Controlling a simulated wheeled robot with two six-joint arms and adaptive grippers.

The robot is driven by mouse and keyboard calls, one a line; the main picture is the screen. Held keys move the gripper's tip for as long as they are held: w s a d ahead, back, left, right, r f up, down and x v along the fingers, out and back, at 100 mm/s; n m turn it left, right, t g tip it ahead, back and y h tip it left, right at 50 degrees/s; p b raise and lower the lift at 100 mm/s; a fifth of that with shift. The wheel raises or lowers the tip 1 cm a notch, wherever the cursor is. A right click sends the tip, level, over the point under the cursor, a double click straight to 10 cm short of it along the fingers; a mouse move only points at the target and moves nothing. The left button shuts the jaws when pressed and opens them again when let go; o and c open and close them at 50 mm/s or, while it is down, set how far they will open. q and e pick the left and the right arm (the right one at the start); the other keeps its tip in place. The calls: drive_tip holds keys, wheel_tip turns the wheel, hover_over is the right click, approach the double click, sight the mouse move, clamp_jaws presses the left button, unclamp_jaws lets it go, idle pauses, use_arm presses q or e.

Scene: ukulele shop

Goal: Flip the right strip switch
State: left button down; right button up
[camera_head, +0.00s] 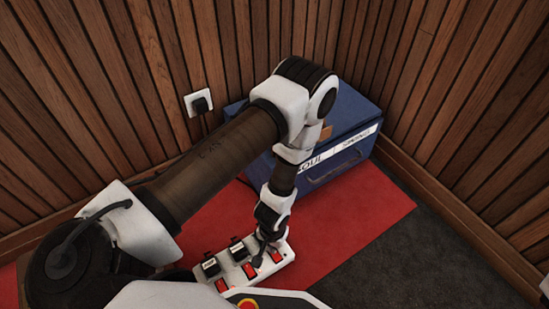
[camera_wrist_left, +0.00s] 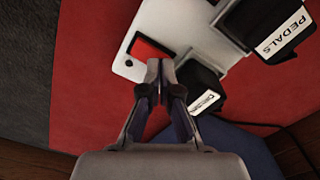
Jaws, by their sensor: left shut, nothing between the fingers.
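The white power strip (camera_head: 288,262) lies on the red mat, with red rocker switches in a row along its near side. The right strip switch (camera_head: 276,256) is at its right end; it also shows in the left wrist view as a red rocker (camera_wrist_left: 152,50). My left gripper (camera_head: 259,260) is shut and empty, pointing down at the strip's right end. In the left wrist view its fingertips (camera_wrist_left: 160,66) are together beside the red rocker's edge; I cannot tell whether they touch it. My right gripper is not in view.
Black plugs stand in the strip, including one labelled PEDALS (camera_wrist_left: 265,28) and another close beside the fingers (camera_wrist_left: 202,85). A blue case (camera_head: 352,125) stands behind, partly hidden by my arm. A wall outlet (camera_head: 199,102) holds a plug. The red mat (camera_head: 345,215) is clear to the right.

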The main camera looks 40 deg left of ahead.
use_arm(q)
drive_tip(key=shift+f, duration=0.5)
wheel_tip(320, 180, up, 7)
drive_tip(key=p, duration=0.7)
drive_tip(key=shift+r, duration=0.1)
idle(0.5)
